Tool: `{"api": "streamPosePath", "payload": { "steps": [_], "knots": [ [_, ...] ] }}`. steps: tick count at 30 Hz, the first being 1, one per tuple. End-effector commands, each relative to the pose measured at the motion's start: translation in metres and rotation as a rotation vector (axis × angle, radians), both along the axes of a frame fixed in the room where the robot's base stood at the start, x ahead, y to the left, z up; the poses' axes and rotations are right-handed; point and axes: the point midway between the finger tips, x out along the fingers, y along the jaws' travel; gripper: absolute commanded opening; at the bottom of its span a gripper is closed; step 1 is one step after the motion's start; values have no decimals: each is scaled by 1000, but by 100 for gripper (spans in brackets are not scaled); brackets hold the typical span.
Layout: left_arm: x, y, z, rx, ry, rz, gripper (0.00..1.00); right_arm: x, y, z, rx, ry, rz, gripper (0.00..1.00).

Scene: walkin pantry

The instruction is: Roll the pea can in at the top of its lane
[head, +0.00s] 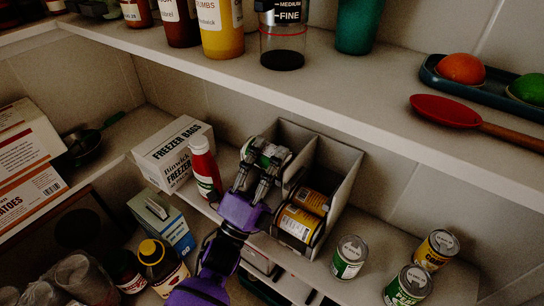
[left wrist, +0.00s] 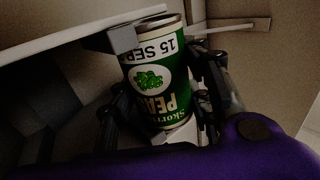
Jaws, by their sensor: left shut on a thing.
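My left gripper (head: 262,168) is shut on a green and white pea can and is at the upper end of the left lane of a grey two-lane rack (head: 344,192). The held pea can (left wrist: 158,85) fills the middle of the left wrist view, its label upside down, with dark fingers on both sides. In the head view the fingers cover most of it. I cannot tell whether it touches the lane floor. Yellow cans (head: 297,222) lie on their sides in the right lane. My right gripper is not in view.
A red bottle (head: 205,168) and freezer bag box (head: 172,150) stand close left of the rack. Upright pea cans (head: 349,257) (head: 408,287) and a yellow can (head: 437,250) stand to the right. An upper shelf (head: 330,85) overhangs behind.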

Motion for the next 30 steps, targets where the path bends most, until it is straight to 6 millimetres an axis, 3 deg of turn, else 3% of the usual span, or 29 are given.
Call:
{"api": "streamPosePath", "payload": {
  "steps": [11, 12, 16, 30],
  "knots": [
    [0, 0, 0, -1, -3, 0, 9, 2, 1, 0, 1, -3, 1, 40],
    [0, 0, 0, -1, -3, 0, 50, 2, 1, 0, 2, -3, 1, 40],
    [0, 0, 0, -1, -3, 0, 67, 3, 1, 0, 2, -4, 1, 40],
    [-9, 7, -11, 1, 3, 2, 67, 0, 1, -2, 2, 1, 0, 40]
  ]
}}
